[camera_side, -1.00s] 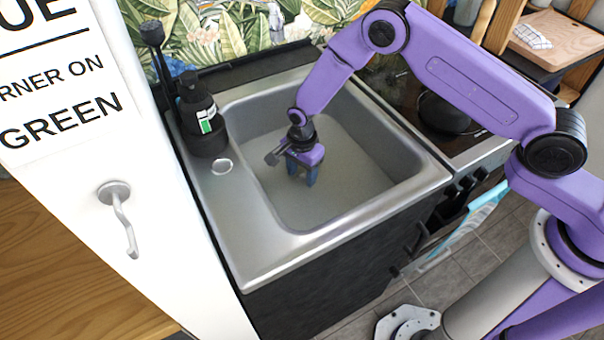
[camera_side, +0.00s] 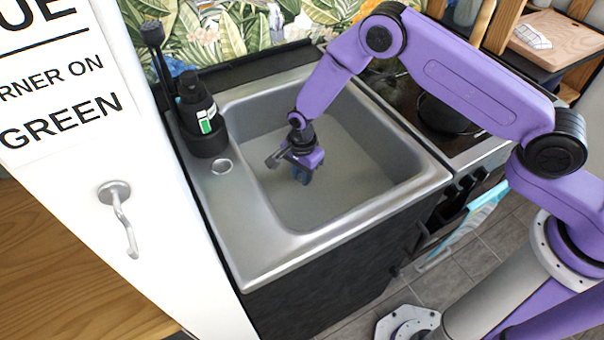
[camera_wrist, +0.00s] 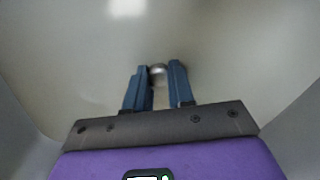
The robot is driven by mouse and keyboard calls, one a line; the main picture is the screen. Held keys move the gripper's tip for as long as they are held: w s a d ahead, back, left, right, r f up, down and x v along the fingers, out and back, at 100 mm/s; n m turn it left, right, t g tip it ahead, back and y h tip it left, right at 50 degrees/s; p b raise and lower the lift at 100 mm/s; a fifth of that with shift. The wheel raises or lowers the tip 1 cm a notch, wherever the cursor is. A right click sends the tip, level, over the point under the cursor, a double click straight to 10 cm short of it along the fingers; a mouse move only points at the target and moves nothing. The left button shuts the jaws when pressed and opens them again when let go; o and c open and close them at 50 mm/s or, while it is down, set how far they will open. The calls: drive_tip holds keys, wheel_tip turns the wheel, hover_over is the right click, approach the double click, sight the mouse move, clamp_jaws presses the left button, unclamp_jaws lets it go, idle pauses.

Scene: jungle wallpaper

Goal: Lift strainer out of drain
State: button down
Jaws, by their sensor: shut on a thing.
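The sink (camera_side: 345,190) is a grey metal basin set in a counter. My gripper (camera_side: 302,178) points down inside the basin, near its floor. In the wrist view, my gripper's blue fingers (camera_wrist: 158,74) are close together, with a small shiny metal piece, the strainer's knob (camera_wrist: 158,69), between their tips. The gripper is shut on it. The rest of the strainer and the drain are hidden by the fingers or cannot be made out. In the side view the strainer cannot be seen.
A dark soap bottle (camera_side: 197,108) and a brush (camera_side: 156,45) stand in a black holder at the basin's left. A dark pan (camera_side: 447,115) sits on the stove at the right. The basin walls surround my gripper, and the basin is otherwise empty.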

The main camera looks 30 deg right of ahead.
drive_tip(key=shift+r, duration=0.15)
drive_tip(key=shift+r, duration=0.8)
drive_tip(key=shift+r, duration=2)
